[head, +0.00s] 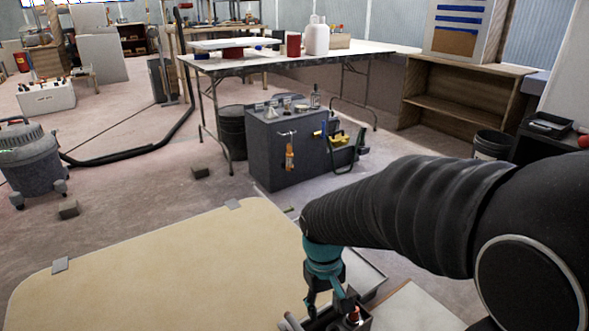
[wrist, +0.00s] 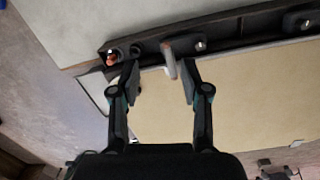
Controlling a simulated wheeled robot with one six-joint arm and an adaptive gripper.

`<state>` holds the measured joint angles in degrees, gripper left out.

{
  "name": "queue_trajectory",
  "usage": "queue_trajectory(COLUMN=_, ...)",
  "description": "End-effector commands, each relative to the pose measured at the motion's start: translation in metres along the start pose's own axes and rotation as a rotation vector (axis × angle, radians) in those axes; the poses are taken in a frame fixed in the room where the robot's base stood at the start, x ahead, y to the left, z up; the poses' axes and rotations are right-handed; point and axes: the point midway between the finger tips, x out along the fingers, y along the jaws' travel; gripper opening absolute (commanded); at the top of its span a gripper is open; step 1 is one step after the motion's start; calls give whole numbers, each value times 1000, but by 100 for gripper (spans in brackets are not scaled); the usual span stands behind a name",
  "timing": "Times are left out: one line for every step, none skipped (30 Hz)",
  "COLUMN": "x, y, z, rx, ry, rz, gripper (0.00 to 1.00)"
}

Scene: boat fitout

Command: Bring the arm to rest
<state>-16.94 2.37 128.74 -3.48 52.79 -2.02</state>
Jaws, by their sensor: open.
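My gripper (head: 327,301) is low at the bottom of the head view, its teal-and-black fingers pointing down over a dark narrow tray (head: 322,322). In the wrist view my gripper (wrist: 160,78) is open, with a wide gap between its two fingers. A pale grey bent piece (wrist: 170,62) stands in or by the tray, between the fingers and nearer the right one. I cannot tell whether it touches that finger. A small orange-red item (wrist: 112,58) sits at the tray's left end, and dark round fittings show along it.
A tan panel (head: 160,265) spreads across the lower left beside the tray. Beyond it stand a grey tool cabinet (head: 285,165), a folding table (head: 270,62) with bottles, a wooden shelf (head: 462,92) and a shop vacuum (head: 28,160).

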Motion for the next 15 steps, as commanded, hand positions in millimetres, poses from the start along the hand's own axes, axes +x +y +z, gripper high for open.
queue_trajectory(x=-15, y=4, z=10, rx=30, ry=33, rz=-4, gripper=46)
queue_trajectory(x=-21, y=7, z=16, rx=47, ry=50, rz=-7, gripper=46)
queue_trajectory(x=-29, y=9, z=24, rx=68, ry=73, rz=-10, gripper=46)
queue_trajectory(x=-35, y=11, z=30, rx=83, ry=90, rz=-12, gripper=46)
queue_trajectory(x=-41, y=13, z=36, rx=98, ry=107, rz=-14, gripper=46)
queue_trajectory(x=-49, y=16, z=43, rx=117, ry=131, rz=-16, gripper=46)
queue_trajectory(x=-54, y=17, z=49, rx=132, ry=148, rz=-17, gripper=46)
queue_trajectory(x=-60, y=19, z=54, rx=147, ry=167, rz=-18, gripper=46)
queue_trajectory(x=-66, y=21, z=62, rx=165, ry=190, rz=-20, gripper=46)
queue_trajectory(x=-72, y=23, z=68, rx=178, ry=208, rz=-21, gripper=46)
queue_trajectory(x=-77, y=24, z=74, rx=191, ry=227, rz=-21, gripper=46)
queue_trajectory(x=-83, y=26, z=81, rx=207, ry=251, rz=-21, gripper=46)
queue_trajectory(x=-88, y=28, z=87, rx=219, ry=270, rz=-20, gripper=46)
queue_trajectory(x=-93, y=30, z=92, rx=230, ry=289, rz=-19, gripper=46)
queue_trajectory(x=-99, y=31, z=100, rx=245, ry=314, rz=-17, gripper=46)
